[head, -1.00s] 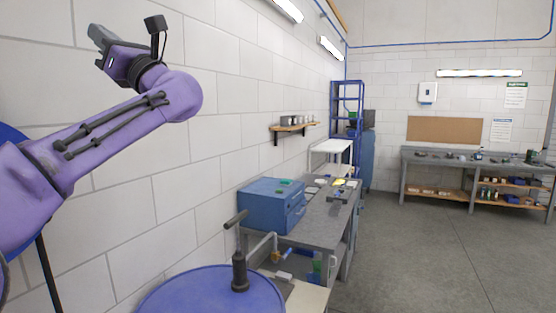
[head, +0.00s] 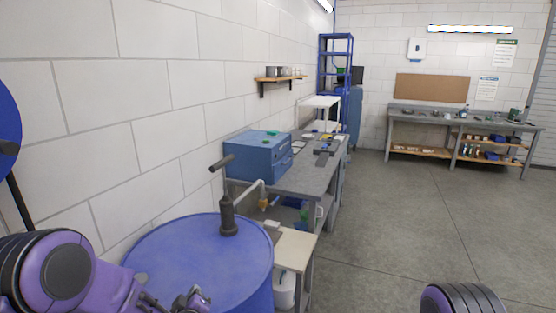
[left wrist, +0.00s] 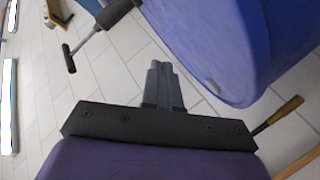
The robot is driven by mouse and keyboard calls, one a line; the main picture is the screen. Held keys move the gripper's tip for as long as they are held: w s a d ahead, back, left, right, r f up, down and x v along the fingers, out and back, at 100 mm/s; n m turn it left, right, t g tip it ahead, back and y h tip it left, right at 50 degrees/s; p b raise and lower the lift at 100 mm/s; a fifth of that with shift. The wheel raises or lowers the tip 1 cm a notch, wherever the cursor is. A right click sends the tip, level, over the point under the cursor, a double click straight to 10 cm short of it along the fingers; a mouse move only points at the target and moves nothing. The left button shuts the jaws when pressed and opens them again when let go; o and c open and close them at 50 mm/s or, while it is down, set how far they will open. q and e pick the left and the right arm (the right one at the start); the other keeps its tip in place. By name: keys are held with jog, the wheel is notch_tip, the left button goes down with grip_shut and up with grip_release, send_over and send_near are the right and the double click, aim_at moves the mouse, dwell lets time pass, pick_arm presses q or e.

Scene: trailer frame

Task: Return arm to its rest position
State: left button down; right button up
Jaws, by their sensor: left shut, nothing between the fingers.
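My purple left arm (head: 100,290) is low at the bottom left of the head view, in front of the blue drum. Its far end is cut off by the bottom edge, so I cannot make out the fingertips there. In the left wrist view my left gripper (left wrist: 161,68) is shut, its two dark fingers together with nothing between them. The blue drum (left wrist: 215,40) shows beside the fingers there, apart from them in the picture. A piece of my right arm (head: 462,299) shows at the bottom edge; its gripper is out of view.
The blue drum (head: 165,250) with a dark hand pump (head: 228,214) stands just beyond my left arm. Behind it are a workbench (head: 312,178) with a blue toolbox (head: 258,156) and a white wall on the left. Open grey floor (head: 410,230) lies to the right.

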pick_arm(q)
jog(key=s+a+f+m+g+b, duration=0.1)
jog(key=s+a+f+g+b, duration=0.1)
jog(key=s+f, duration=0.7)
jog(key=s+a+f+m+g+b, duration=0.1)
jog(key=s+f+g, duration=0.4)
jog(key=s, duration=1.2)
jog(key=s+a+f+m+g+b, duration=0.2)
jog(key=s+a+f+g+b, duration=0.1)
jog(key=s+f, duration=1)
jog(key=shift+s+a+f+g+b, duration=0.35)
jog(key=shift+a+g, duration=0.15)
jog(key=shift+a, duration=0.3)
